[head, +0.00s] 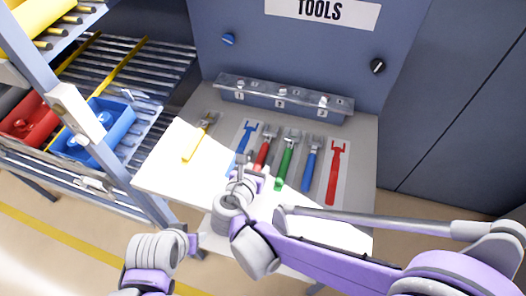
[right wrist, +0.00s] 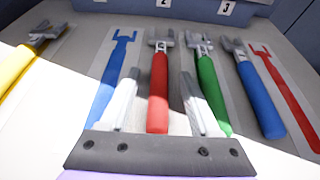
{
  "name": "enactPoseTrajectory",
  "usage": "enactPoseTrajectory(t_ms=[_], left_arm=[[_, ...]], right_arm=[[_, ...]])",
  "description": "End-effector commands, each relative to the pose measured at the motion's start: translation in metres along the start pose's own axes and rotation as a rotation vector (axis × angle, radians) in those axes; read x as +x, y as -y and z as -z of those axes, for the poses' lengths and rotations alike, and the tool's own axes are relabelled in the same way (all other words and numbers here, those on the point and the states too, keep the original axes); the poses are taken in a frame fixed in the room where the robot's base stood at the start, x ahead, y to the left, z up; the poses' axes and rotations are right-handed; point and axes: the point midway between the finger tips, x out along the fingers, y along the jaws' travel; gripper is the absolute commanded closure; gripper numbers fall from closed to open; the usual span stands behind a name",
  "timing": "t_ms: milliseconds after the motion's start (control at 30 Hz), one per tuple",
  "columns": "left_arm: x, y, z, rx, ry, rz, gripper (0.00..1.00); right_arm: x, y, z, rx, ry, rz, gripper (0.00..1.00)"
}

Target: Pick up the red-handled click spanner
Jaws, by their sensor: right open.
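The red-handled click spanner (head: 265,152) lies on the tool bench between a flat blue spanner outline and the green-handled spanner (head: 287,160). In the right wrist view its red handle (right wrist: 158,95) runs lengthwise between my fingers, its grey head pointing away. My right gripper (right wrist: 160,108) is open and empty. One finger appears on each side of the handle; whether they are above it or level with it I cannot tell. In the head view my right gripper (head: 250,183) is over the near end of the handle and hides it. My left arm (head: 155,258) is low at the left, its jaws unclear.
A blue-handled spanner (head: 312,163) lies right of the green one, and a yellow-handled one (head: 197,140) lies far left. Flat outlines in blue (head: 243,138) and red (head: 336,172) mark bare places. A numbered block (head: 283,98) stands behind. A roller rack with blue bin (head: 100,130) is at left.

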Motion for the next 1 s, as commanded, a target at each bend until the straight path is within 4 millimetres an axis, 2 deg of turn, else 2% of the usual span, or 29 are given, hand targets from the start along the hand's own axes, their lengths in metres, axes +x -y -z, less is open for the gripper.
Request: enactPoseTrajectory(t_ms=[133, 400, 733, 767, 1000], left_arm=[[0.0, 0.0, 0.0, 0.0, 0.0, 0.0, 0.43], [0.0, 0.0, 0.0, 0.0, 0.0, 0.0, 0.43], [0.0, 0.0, 0.0, 0.0, 0.0, 0.0, 0.43], [0.0, 0.0, 0.0, 0.0, 0.0, 0.0, 0.43], [0.0, 0.0, 0.0, 0.0, 0.0, 0.0, 0.43]], right_arm=[[0.016, 0.0, 0.0, -0.001, 0.0, 0.001, 0.37], [0.018, 0.0, 0.0, -0.001, 0.0, 0.0, 0.37], [0.018, 0.0, 0.0, -0.001, 0.0, 0.0, 0.97], [0.018, 0.0, 0.0, -0.001, 0.0, 0.0, 1.0], [0.018, 0.0, 0.0, -0.001, 0.001, 0.0, 1.0]])
